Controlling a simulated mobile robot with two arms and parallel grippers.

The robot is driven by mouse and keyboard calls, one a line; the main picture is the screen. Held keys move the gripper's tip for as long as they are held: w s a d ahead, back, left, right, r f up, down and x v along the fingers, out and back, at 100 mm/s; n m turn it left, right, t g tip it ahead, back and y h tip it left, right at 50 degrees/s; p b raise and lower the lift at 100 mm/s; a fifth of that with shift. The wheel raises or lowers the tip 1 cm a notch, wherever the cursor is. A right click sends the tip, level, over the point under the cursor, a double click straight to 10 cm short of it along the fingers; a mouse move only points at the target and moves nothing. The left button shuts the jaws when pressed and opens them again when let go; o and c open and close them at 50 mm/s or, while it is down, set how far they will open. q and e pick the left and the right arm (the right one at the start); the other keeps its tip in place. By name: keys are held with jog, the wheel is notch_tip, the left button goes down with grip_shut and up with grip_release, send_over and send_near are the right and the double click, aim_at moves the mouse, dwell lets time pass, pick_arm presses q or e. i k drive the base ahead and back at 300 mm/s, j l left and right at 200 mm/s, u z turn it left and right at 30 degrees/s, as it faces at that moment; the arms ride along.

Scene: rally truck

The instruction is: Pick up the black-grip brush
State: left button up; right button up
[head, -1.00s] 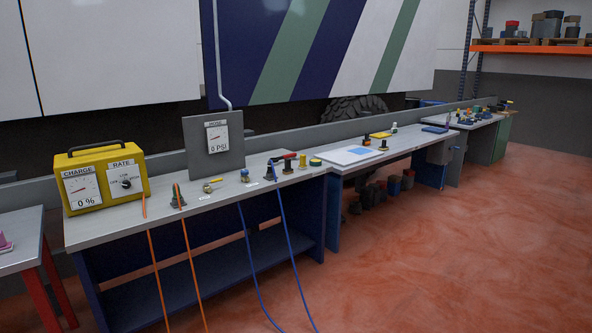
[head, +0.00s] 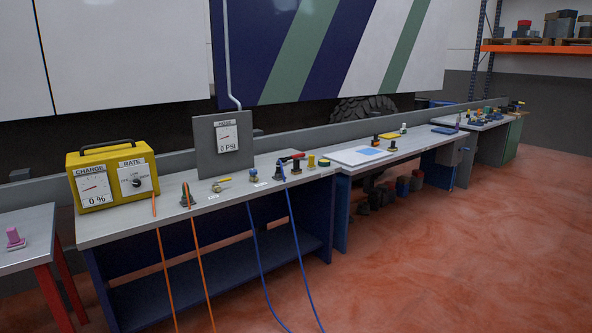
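I cannot make out a black-grip brush for certain in the head view. Small items stand on the middle bench (head: 408,148): a dark and yellow item (head: 376,139), an orange and black item (head: 389,136), and a white bottle with a green part (head: 403,128). They are too small to tell whether one is the brush. Neither of my grippers is in view.
The near bench (head: 225,203) holds a yellow charger box (head: 112,176), a grey gauge panel (head: 222,146) and several fittings with orange and blue hoses. A red-legged table (head: 25,240) stands at left. Red floor (head: 450,260) is free in front and right.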

aim_at(296, 170)
jog(key=i+u, duration=0.1)
jog(key=i, duration=0.75)
jog(key=i+u, duration=0.1)
jog(key=i, duration=0.75)
jog(key=i+l+u, duration=0.1)
jog(key=i, duration=0.75)
